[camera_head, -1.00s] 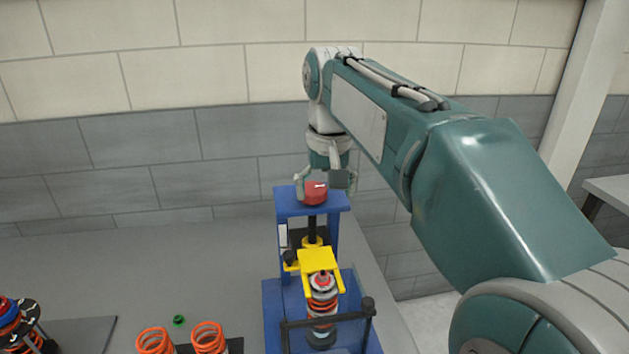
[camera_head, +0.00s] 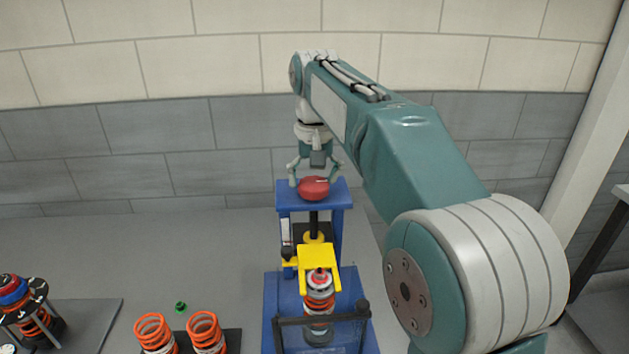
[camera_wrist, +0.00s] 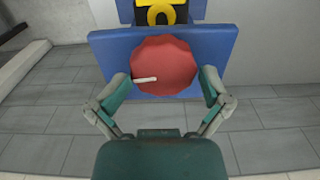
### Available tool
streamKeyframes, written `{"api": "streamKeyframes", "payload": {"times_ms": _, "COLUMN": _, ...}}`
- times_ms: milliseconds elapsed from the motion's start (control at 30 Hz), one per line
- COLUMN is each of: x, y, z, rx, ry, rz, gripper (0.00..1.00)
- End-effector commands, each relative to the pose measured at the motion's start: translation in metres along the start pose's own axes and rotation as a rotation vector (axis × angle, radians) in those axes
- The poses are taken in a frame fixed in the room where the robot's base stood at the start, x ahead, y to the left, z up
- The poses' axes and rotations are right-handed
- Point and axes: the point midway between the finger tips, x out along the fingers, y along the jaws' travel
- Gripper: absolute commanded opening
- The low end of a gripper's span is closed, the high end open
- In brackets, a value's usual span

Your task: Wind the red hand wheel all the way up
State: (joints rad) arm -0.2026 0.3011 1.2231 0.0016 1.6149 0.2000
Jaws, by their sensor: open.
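The red hand wheel (camera_head: 314,188) sits on top of the blue press frame (camera_head: 283,202). It also shows in the wrist view (camera_wrist: 165,68), with a scalloped rim and a white mark pointing to the left. My gripper (camera_head: 315,180) is above the wheel and points down. In the wrist view my gripper (camera_wrist: 160,88) has its fingers spread, one on each side of the wheel near its lower edge. I cannot tell whether either finger touches the rim. Below, a yellow plate (camera_head: 318,256) is over a spring strut (camera_head: 319,290) with a red and white top.
Two orange springs (camera_head: 155,333) stand at the front left, with a small green part (camera_head: 180,306) behind them. A strut assembly (camera_head: 28,310) stands on a dark mat at the far left. A black bar (camera_head: 320,319) crosses the press front.

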Motion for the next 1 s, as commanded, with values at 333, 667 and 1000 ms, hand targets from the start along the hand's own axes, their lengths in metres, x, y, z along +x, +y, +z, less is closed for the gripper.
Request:
{"api": "streamKeyframes", "payload": {"times_ms": 333, "x": 0.0023, "y": -0.0028, "z": 0.0000, "rx": 0.071, "ry": -0.005, "rz": 0.002, "gripper": 0.97}}
{"api": "streamKeyframes", "payload": {"times_ms": 667, "x": 0.0034, "y": -0.0036, "z": 0.0002, "rx": 0.328, "ry": -0.008, "rz": 0.002, "gripper": 0.97}}
{"api": "streamKeyframes", "payload": {"times_ms": 1000, "x": 0.0035, "y": -0.0039, "z": 0.0002, "rx": 0.591, "ry": -0.008, "rz": 0.003, "gripper": 0.97}}
